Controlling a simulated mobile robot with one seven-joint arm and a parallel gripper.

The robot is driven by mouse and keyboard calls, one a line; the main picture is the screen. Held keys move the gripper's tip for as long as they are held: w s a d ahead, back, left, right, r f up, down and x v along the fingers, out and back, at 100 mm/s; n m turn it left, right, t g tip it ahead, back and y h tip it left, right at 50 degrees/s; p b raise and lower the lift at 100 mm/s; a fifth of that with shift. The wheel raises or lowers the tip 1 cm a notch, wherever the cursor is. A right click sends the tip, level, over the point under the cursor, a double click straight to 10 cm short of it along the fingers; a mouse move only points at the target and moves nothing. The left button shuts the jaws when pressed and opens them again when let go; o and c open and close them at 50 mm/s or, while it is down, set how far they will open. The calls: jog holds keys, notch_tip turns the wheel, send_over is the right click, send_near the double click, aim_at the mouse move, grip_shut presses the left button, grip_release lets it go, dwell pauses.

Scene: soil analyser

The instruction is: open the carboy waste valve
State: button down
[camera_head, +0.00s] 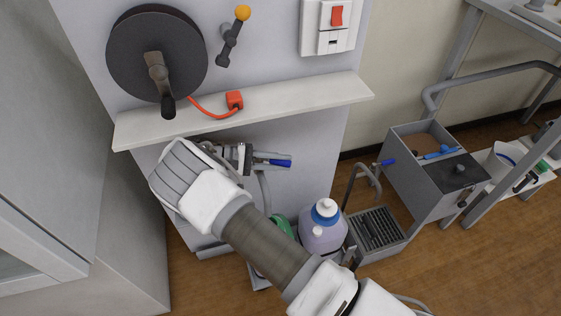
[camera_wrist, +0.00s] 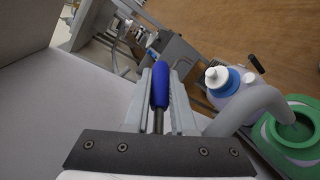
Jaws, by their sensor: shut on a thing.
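My gripper (camera_head: 270,159) is below the shelf, close to the grey panel. It is shut on the blue valve handle (camera_head: 281,163). In the wrist view the blue handle (camera_wrist: 160,84) sits between the two grey fingers of my gripper (camera_wrist: 160,76), with its thin rod running back toward the palm. The valve body is hidden. A grey pipe (camera_head: 265,191) runs down beside the handle. In the wrist view this pipe (camera_wrist: 250,105) bends down into the open mouth of a green-topped container (camera_wrist: 298,133), which is mostly hidden by my arm in the head view.
A bottle with a blue and white cap (camera_head: 323,232) stands beside the green container. A grated tray (camera_head: 377,230) and a grey box (camera_head: 425,170) are to the right. The shelf (camera_head: 300,100) juts out above my gripper. Wooden floor is clear at the lower right.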

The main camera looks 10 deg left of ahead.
aim_at(271, 161)
jog(key=shift+a, duration=0.1)
jog(key=c, duration=0.8)
grip_release()
jog(key=shift+o, duration=0.2)
jog(key=shift+p+v, duration=0.6)
jog(key=shift+v, duration=3.1)
